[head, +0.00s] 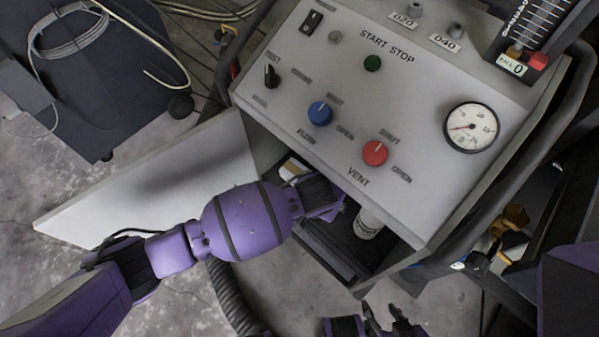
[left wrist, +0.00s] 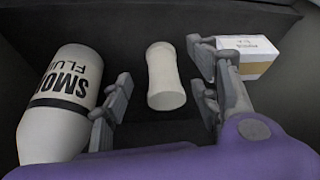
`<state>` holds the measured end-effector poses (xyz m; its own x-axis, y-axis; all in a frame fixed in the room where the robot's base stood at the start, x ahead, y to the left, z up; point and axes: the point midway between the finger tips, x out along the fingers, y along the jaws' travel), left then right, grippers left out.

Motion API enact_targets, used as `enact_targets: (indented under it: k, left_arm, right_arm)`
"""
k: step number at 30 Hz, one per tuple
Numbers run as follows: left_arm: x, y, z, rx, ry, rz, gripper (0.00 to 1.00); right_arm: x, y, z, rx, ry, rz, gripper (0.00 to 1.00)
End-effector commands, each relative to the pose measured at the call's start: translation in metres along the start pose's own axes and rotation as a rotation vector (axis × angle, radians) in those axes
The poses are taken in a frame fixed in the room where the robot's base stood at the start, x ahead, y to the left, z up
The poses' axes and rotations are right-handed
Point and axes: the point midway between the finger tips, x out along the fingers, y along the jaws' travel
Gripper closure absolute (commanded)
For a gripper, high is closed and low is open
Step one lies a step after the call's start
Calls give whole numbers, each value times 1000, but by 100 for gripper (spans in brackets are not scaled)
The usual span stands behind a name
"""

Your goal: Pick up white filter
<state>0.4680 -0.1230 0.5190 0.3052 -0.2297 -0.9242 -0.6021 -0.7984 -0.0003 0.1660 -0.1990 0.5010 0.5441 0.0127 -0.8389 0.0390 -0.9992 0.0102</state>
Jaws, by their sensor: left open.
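The white filter (left wrist: 163,78), a pale cylinder slightly narrowed in the middle, lies in the dark compartment in the left wrist view. My left gripper (left wrist: 158,88) is open, one finger on either side of the filter, with visible gaps. In the head view my left gripper (head: 322,196) reaches into the compartment under the machine's panel, and I cannot make out the filter there. My right gripper (head: 388,316) is at the bottom edge of the head view, fingers apart and empty.
A white smoke fluid bottle (left wrist: 62,104) lies left of the left fingers, and also shows in the head view (head: 368,223). A small white and brown box (left wrist: 247,56) is close to the right finger. The control panel (head: 345,75) overhangs the compartment. An open white door (head: 165,185) stands left.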

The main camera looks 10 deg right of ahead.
Motion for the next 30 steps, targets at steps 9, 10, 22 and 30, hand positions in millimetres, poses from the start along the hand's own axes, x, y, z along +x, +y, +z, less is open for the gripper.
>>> enact_targets:
  k: [9,10,22,30]
  left_arm:
    - [30,0,-12,0,-3,0,44]
    - [34,0,-13,0,-3,0,44]
    - [56,0,-14,0,1,0,44]
    - [56,0,-14,0,1,0,73]
  right_arm:
    - [7,1,9,7,-10,2,60]
    - [8,1,11,8,-12,3,60]
    - [11,2,15,14,-17,6,60]
    - [11,2,14,14,-16,6,60]
